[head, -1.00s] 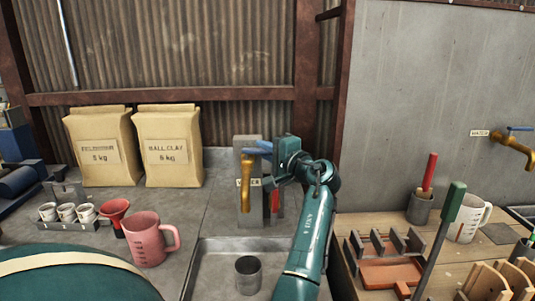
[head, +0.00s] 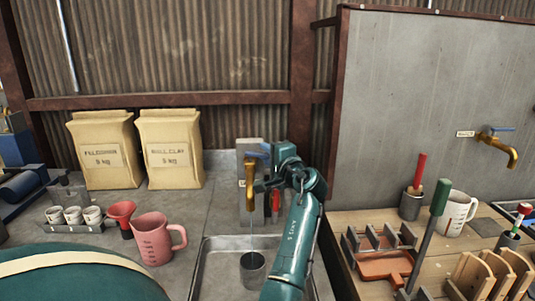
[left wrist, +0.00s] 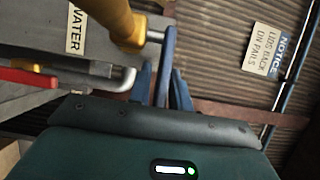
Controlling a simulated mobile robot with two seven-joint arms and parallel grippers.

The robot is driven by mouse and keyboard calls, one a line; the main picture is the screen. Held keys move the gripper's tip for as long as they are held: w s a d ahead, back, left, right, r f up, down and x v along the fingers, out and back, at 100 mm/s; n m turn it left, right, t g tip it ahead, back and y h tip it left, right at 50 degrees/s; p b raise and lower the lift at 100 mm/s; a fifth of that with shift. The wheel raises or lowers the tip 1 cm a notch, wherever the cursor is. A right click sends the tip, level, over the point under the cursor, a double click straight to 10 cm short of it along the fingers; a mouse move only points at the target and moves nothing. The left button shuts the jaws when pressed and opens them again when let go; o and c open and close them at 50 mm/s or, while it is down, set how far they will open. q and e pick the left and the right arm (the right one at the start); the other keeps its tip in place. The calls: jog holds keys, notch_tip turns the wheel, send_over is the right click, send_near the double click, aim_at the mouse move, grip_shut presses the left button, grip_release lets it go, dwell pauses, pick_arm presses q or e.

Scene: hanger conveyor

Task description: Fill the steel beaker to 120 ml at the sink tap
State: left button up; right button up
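The steel beaker (head: 253,270) stands upright in the sink basin under the brass tap (head: 250,174). A thin stream runs from the spout into it. The water level and any marks on the beaker cannot be read. The tap's blue lever (head: 257,154) points toward my left gripper (head: 269,151), which is at the lever. In the left wrist view the blue lever (left wrist: 167,50) lies between the two dark fingers of my left gripper (left wrist: 162,80); how firmly they close on it is unclear. My right gripper is not in view.
A pink measuring jug (head: 152,240), red funnel (head: 121,212) and small cups stand left of the sink (head: 203,270).

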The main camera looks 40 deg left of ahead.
pick_arm(q)
jog(key=shift+o, duration=1.3)
jog(key=shift+d, duration=0.1)
jog(key=b+v, duration=0.2)
jog(key=v, duration=1.1)
jog(key=shift+b, duration=0.4)
jog(key=shift+s, duration=0.1)
